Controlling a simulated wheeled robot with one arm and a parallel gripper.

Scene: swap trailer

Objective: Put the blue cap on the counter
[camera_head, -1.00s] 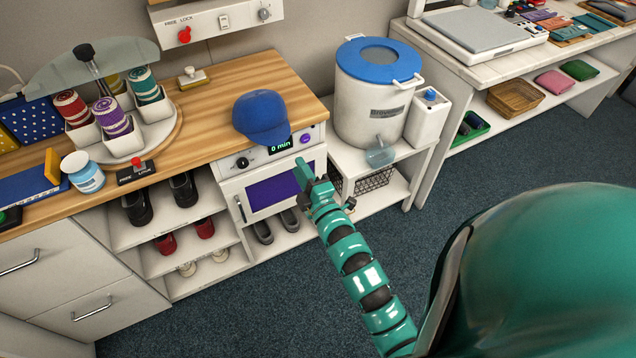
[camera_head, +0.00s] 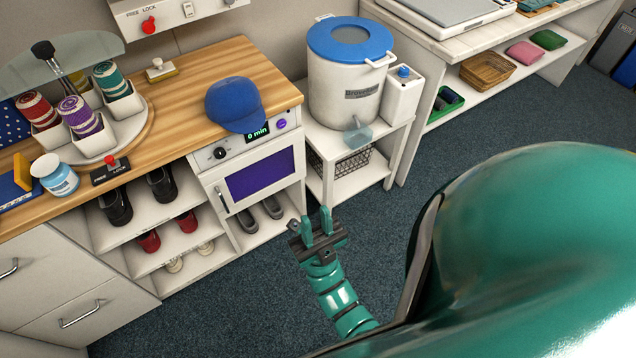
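The blue cap (camera_head: 234,101) rests on the wooden counter (camera_head: 190,115) at its right front corner. Its brim hangs over the front edge, above the small oven's display. My gripper (camera_head: 318,222) is below and to the right of the cap, well apart from it, in front of the shelf unit. Its two green fingers point up with a gap between them and nothing in it.
The small oven (camera_head: 258,180) sits under the cap, above a shelf with shoes. A carousel of colored rolls (camera_head: 95,140) and a white jar (camera_head: 56,176) stand on the left counter. A white drum with a blue lid (camera_head: 345,85) stands right.

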